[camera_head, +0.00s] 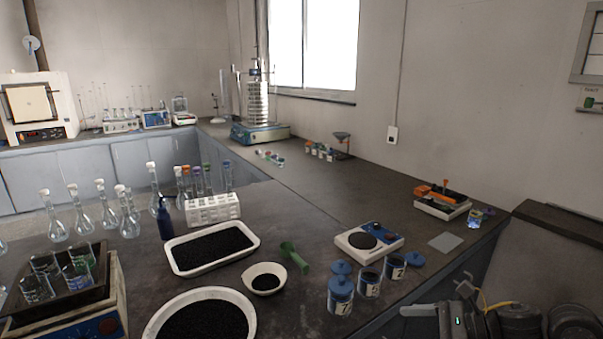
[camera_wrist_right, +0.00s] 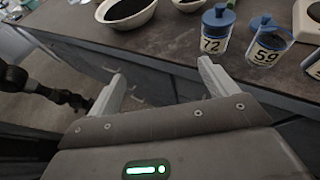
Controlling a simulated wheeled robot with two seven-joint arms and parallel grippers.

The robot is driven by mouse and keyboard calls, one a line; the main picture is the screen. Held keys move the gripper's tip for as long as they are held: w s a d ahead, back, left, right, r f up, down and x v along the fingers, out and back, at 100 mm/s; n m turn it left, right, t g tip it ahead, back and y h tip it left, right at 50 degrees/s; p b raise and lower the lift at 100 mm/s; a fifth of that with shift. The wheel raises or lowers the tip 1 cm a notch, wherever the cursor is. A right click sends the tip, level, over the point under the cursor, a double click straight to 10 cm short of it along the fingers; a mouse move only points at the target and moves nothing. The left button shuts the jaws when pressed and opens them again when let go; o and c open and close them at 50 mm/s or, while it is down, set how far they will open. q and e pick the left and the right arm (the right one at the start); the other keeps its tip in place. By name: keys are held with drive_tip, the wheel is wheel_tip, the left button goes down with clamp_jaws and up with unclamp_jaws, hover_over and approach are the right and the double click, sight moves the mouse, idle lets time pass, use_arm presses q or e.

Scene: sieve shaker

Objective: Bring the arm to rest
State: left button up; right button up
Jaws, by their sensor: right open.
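My right gripper (camera_wrist_right: 160,75) is open, with nothing between its pale fingers in the right wrist view. It hangs off the front edge of the bench, below the blue-lidded jars. In the head view my right arm (camera_head: 455,318) is at the lower right, folded beside the bench, with a pale finger pointing left. My left gripper does not show in the head view. The sieve shaker (camera_head: 258,105) stands with its sieve stack at the far back of the bench.
A tray (camera_head: 190,268), green scoop (camera_head: 293,257) and flasks stand farther left.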

drive_tip(key=w+d+f+m+t+h, duration=0.2)
drive_tip(key=w+d+m+t, duration=0.2)
drive_tip(key=w+d+m, duration=0.5)
drive_tip(key=w+d+f+m+t+h, duration=0.25)
drive_tip(key=w+m, duration=0.55)
drive_tip(key=m, duration=0.4)
drive_tip(key=s+d+f+m+h, duration=0.2)
drive_tip(key=d+f+m+h, duration=0.15)
drive_tip(key=f+m, duration=0.65)
drive_tip(key=s+d+f+m+h, duration=0.25)
drive_tip(key=d+f+m, duration=0.3)
drive_tip(key=f, duration=0.85)
drive_tip(key=s+a+f+m+g+h, duration=0.3)
drive_tip(key=s+f+m+g, duration=0.35)
drive_tip(key=s+f, duration=1.75)
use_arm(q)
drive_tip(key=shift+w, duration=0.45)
use_arm(e)
drive_tip(key=s+a+f+m+g, duration=0.1)
drive_tip(key=s+a+f, duration=0.2)
drive_tip(key=s, duration=0.8)
drive_tip(key=s+a+f+m+g, duration=0.1)
drive_tip(key=s+a+f, duration=0.3)
drive_tip(key=s, duration=0.7)
drive_tip(key=s+a+f+m+g+y, duration=0.1)
drive_tip(key=s+a+f+m+g, duration=0.1)
drive_tip(key=s+a, duration=0.4)
drive_tip(key=s+f, duration=0.1)
drive_tip(key=s, duration=0.4)
drive_tip(key=shift+f, duration=0.25)
